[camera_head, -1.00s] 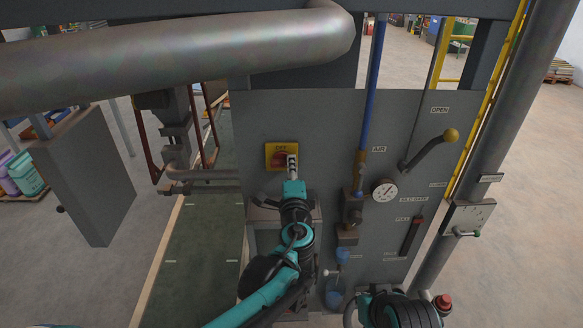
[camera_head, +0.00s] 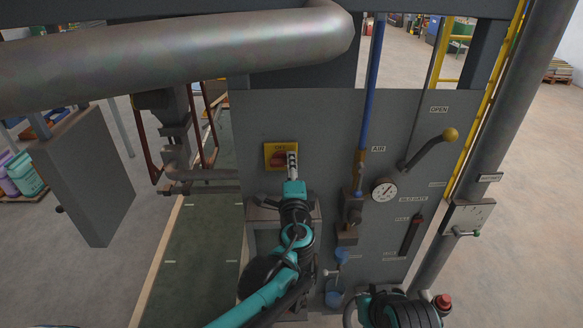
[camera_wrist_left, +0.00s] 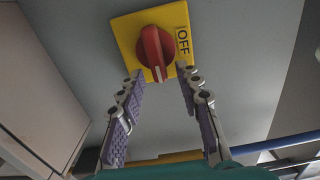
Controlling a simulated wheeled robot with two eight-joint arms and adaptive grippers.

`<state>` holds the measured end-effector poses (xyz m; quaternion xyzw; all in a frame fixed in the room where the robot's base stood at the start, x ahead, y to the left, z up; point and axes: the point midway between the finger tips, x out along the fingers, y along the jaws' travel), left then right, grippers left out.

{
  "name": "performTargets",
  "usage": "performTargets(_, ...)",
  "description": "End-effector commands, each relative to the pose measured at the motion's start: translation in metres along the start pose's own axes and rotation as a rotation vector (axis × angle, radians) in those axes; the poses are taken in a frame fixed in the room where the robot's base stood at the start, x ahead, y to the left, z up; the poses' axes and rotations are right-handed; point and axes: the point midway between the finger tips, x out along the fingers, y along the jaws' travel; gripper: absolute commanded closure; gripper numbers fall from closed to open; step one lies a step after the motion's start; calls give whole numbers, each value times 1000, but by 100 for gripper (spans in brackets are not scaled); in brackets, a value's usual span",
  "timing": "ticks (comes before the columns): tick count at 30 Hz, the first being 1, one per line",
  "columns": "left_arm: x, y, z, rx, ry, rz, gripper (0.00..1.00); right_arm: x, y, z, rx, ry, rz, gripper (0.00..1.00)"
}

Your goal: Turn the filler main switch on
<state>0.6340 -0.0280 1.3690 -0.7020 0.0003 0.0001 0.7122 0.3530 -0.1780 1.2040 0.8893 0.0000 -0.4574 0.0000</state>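The main switch is a red rotary knob (camera_wrist_left: 154,50) on a yellow plate (camera_wrist_left: 125,30) marked OFF, fixed to the grey panel. In the head view the yellow plate (camera_head: 270,150) and part of the red knob (camera_head: 278,158) show, partly covered by my left gripper (camera_head: 292,160). In the left wrist view my left gripper (camera_wrist_left: 161,82) is open. Its two purple-padded fingers stand apart at the lower edge of the plate, one on each side just below the knob. My right gripper is not in view.
A thick grey pipe (camera_head: 180,45) crosses above. A grey box (camera_head: 85,175) stands at the left.

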Motion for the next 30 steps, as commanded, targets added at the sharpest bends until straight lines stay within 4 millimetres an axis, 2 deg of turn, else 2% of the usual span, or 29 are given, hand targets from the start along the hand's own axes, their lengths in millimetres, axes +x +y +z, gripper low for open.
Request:
performTargets(5,-17,0,-1,0,3,0,66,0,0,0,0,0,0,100)
performTargets(12,-70,0,-1,0,4,0,66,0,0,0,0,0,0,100)
performTargets(18,-105,0,-1,0,3,0,66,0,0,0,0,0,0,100)
performTargets(24,-120,0,-1,0,1,0,66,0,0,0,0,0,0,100)
performTargets(30,-120,0,0,0,0,0,66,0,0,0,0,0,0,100)
